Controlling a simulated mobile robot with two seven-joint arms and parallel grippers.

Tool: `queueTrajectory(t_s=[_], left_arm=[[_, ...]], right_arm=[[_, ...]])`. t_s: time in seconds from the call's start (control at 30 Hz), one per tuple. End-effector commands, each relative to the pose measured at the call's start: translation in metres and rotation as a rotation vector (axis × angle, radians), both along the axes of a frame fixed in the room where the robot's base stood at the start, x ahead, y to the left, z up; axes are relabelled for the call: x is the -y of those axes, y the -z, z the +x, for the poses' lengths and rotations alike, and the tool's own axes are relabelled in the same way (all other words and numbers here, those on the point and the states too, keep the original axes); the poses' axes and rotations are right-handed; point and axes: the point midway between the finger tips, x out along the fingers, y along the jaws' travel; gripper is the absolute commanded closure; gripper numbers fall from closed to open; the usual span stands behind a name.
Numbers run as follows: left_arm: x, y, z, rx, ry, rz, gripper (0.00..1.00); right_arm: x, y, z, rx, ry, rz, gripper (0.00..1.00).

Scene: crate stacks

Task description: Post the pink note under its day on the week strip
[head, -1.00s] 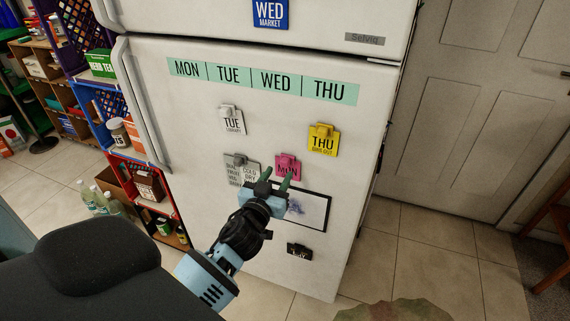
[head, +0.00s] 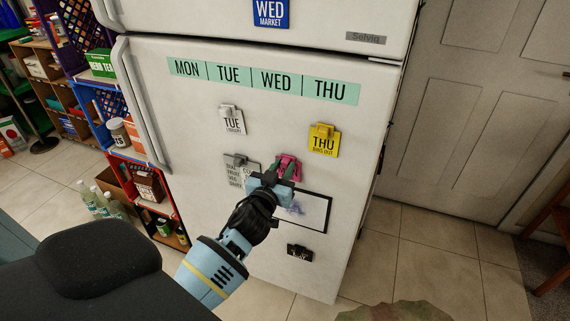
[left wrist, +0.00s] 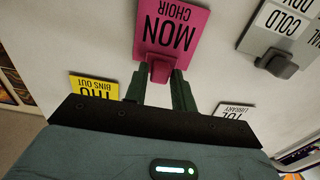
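The pink note (head: 290,161), marked MON CHOIR in the left wrist view (left wrist: 175,25), is on the fridge door below the strip. It has a pink clip-like grip. My left gripper (head: 280,171) is at this grip, one finger on each side; the fingers look closed on it in the left wrist view (left wrist: 160,82). In the head view the gripper hides much of the note. The green week strip (head: 262,80) runs across the upper door, reading MON, TUE, WED, THU from left to right. No note hangs directly under MON. My right gripper is not in view.
Also on the door are a white TUE note (head: 231,121), a yellow THU note (head: 323,141), a grey note (head: 238,170), a framed drawing (head: 315,210) and a black clip (head: 299,251). A blue WED note (head: 269,13) is above. The door handle (head: 140,105) stands out at left.

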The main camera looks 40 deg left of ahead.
Motion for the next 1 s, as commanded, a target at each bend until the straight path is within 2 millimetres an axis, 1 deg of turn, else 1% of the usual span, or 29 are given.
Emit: queueTrajectory(t_s=[0.03, 0.3, 0.47, 1.0], left_arm=[[0.000, 0.000, 0.000, 0.000, 0.000, 0.000, 0.78], [0.000, 0.000, 0.000, 0.000, 0.000, 0.000, 0.94], [0.001, 0.000, -0.004, 0.000, 0.000, -0.001, 0.94], [0.010, 0.001, -0.040, 0.000, 0.001, -0.001, 0.94]], right_arm=[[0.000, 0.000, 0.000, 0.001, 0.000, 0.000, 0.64], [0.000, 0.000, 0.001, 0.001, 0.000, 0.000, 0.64], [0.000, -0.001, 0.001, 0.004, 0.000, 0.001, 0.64], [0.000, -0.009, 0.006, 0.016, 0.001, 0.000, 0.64]])
